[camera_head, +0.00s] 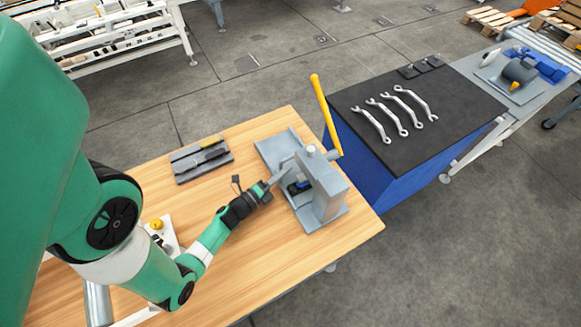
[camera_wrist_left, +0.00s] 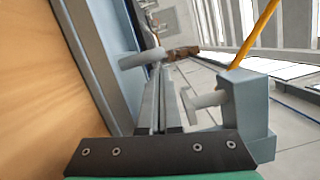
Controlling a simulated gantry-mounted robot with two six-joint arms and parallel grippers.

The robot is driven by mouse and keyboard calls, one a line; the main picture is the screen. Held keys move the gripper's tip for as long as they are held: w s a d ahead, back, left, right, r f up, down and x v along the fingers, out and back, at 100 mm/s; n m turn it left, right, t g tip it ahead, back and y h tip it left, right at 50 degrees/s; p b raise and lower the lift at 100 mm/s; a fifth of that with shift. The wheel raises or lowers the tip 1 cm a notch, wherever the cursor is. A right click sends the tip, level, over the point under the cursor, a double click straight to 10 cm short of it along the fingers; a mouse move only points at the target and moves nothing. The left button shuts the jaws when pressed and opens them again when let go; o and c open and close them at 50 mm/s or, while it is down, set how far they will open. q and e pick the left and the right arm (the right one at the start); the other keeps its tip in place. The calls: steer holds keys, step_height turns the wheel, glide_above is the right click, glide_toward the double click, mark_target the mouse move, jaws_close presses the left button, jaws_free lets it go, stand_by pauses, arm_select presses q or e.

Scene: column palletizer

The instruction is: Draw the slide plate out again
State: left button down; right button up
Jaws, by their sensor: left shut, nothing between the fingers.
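A grey lever press (camera_head: 325,185) with a long yellow handle (camera_head: 323,110) stands on the right part of the wooden table. Its grey base (camera_head: 272,148) has raised edges and reaches out to the left. A dark blue block (camera_head: 299,187) sits low in the press opening. I cannot clearly tell the slide plate apart from the base. My left gripper (camera_head: 276,181) is shut and empty, with its tips at the left side of the press opening. In the left wrist view the shut fingers (camera_wrist_left: 162,90) point along the press, and the press body (camera_wrist_left: 252,105) is on the right.
A grey tray with dark and yellow tools (camera_head: 202,160) lies on the table (camera_head: 255,255), left of the press. A blue cabinet with a black top (camera_head: 430,145) stands beyond and holds several wrenches (camera_head: 408,107).

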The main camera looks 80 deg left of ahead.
arm_select(q)
steer(key=shift+x, duration=1.3)
steer(key=a, duration=0.2)
steer(key=s+a, duration=0.1)
steer(key=shift+s+a+r, duration=0.1)
steer(key=shift+a+r, duration=0.05)
steer(key=shift+a, duration=0.25)
steer(key=s+a, duration=0.1)
steer(key=a, duration=0.2)
steer(key=s+a+b, duration=0.1)
steer(key=a, duration=0.2)
steer(key=s+a, duration=0.1)
steer(key=a, duration=0.2)
